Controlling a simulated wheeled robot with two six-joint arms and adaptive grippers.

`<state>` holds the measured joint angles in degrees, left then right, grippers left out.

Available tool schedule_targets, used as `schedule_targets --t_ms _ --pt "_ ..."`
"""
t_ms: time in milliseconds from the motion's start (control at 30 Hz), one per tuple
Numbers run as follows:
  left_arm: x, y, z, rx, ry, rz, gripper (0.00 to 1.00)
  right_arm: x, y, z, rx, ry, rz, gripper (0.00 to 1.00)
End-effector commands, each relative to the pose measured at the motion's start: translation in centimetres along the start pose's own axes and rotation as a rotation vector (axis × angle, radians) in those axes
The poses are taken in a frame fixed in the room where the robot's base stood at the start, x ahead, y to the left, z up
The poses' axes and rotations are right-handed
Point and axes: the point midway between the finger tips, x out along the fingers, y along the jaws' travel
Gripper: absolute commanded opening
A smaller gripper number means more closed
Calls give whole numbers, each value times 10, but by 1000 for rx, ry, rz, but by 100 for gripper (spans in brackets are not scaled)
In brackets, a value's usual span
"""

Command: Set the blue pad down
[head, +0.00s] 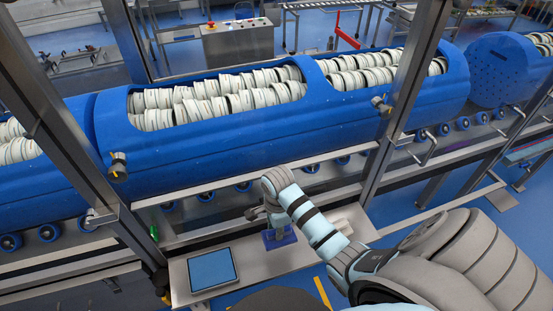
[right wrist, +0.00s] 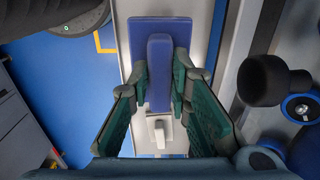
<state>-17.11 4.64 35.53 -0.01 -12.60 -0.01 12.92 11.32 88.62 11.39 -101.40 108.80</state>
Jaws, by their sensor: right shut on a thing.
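The blue pad (head: 279,238) is at the steel bench, below my right gripper (head: 270,214) in the head view. In the right wrist view the pad (right wrist: 182,30) is a flat blue plate with a raised blue grip bar along its middle. My right gripper (right wrist: 161,82) is shut on that bar, with one finger on each side. The pad is over or on the bench top (head: 255,256); I cannot tell whether it touches. The gripper hides part of it in the head view. My left gripper is not in view.
A tablet with a blue screen (head: 212,269) lies on the bench left of the pad. A small white object (right wrist: 158,131) is close to the pad. Large blue tubs (head: 240,135) full of white rings stand behind, between steel posts (head: 404,100). Some bench top is bare between tablet and pad.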

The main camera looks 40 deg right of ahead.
Motion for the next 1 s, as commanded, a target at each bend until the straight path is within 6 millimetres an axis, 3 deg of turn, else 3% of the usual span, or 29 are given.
schedule_targets --t_ms 33,100,433,533,767,800,900,1000 --pt "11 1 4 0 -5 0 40 23 1 0 1 1 3 0" --pt "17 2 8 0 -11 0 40 44 0 0 -1 1 2 0" --pt "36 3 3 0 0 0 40 100 0 -2 3 1 -1 0" --pt "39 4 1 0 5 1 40 108 0 -2 2 1 -2 0" --pt "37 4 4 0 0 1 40 107 1 -2 2 1 -2 0" --pt "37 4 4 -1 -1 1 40 106 1 -2 3 1 -2 24" --pt "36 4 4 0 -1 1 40 106 0 -2 3 1 -3 38" --pt "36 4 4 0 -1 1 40 106 0 -2 3 1 -3 38"
